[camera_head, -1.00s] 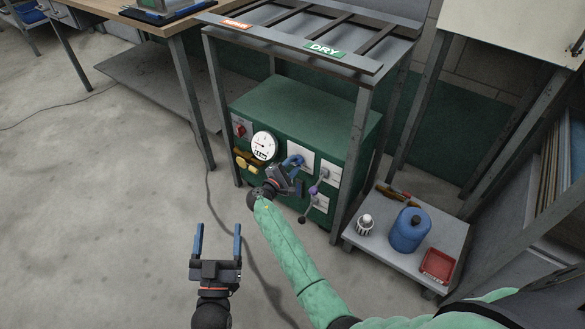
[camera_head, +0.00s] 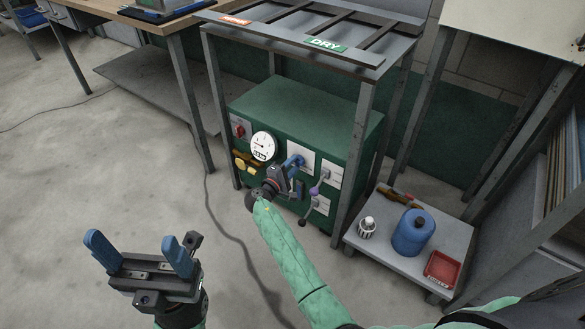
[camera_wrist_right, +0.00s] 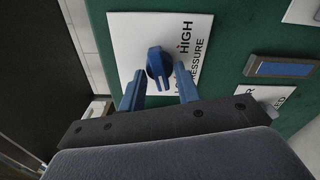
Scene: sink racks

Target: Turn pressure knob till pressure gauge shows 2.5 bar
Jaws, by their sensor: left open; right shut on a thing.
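The pressure knob (camera_wrist_right: 159,64) is blue and sits on a white plate lettered HIGH and PRESSURE, on the front of the green machine (camera_head: 300,110). The round white pressure gauge (camera_head: 263,146) is to the left of it in the head view; its needle is too small to read. My right gripper (camera_head: 296,174) is at the knob and is shut on it. In the right wrist view its blue fingers (camera_wrist_right: 159,80) are on either side of the knob. My left gripper (camera_head: 130,240) is open and empty, well away from the machine at the lower left.
A rack with a DRY label (camera_head: 325,45) stands over the machine. Other levers (camera_head: 314,191) are right of the knob.

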